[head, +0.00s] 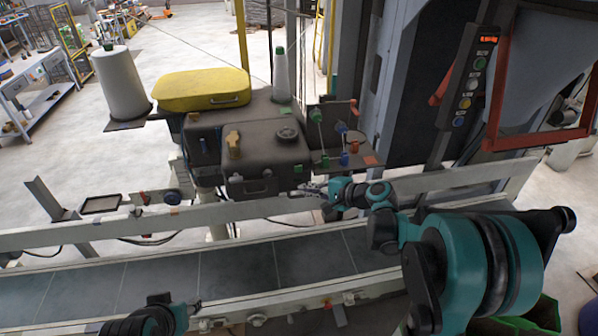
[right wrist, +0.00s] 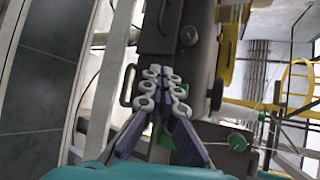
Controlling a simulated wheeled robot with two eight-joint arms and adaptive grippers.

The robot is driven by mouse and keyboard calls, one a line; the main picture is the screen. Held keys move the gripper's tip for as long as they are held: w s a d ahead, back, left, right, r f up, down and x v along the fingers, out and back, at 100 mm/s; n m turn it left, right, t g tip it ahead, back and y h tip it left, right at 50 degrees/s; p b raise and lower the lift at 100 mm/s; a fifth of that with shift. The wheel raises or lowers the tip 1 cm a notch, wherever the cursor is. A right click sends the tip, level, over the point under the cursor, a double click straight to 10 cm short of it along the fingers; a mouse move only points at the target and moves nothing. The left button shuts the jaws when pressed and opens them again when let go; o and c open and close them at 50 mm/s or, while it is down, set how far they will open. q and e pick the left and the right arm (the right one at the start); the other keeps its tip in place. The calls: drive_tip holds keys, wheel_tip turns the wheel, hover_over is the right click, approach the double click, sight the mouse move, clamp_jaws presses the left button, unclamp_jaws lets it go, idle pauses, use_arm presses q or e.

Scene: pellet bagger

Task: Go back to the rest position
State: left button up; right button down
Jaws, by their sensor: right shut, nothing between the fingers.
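My right arm reaches in from the right over the conveyor. Its gripper (head: 308,191) is in front of the dark sewing-machine head (head: 262,150), near its lower right side. In the right wrist view the two fingers of this gripper (right wrist: 161,72) are closed together at the tips with nothing between them. The dark machine body (right wrist: 172,32) lies behind the fingertips; I cannot tell whether they touch it. Part of my left arm shows at the bottom left of the head view, low over the belt; the state of its fingers cannot be made out.
The conveyor belt (head: 150,283) is bare where visible, with a metal rail (head: 120,232) along its far side. A thread plate (head: 345,160), a white thread cone (head: 120,85), a yellow cover (head: 203,90) and a button panel (head: 470,85) stand beyond.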

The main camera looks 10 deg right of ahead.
drive_tip(key=shift+s, duration=0.35)
use_arm(q)
wheel_tip(320, 180, down, 14)
drive_tip(key=b, duration=1.3)
drive_tip(key=shift+r+b, duration=0.15)
drive_tip(key=shift+b, duration=0.25)
use_arm(e)
drive_tip(key=s+d+f+n+g+h, duration=0.1)
drive_tip(key=s+f+n+h, duration=0.3)
drive_tip(key=s, duration=1)
drive_tip(key=s+f+n+g+h, duration=0.1)
drive_tip(key=s+f+n+h, duration=0.3)
drive_tip(key=s+f+n, duration=0.5)
drive_tip(key=s+f, duration=0.1)
drive_tip(key=s, duration=0.4)
drive_tip(key=shift+s+d+f+n+g, duration=0.25)
drive_tip(key=shift+d+f+n+g, duration=0.05)
drive_tip(key=shift+d+n+g, duration=0.1)
use_arm(q)
drive_tip(key=shift+c, duration=0.3)
use_arm(e)
drive_tip(key=shift+a, duration=0.1)
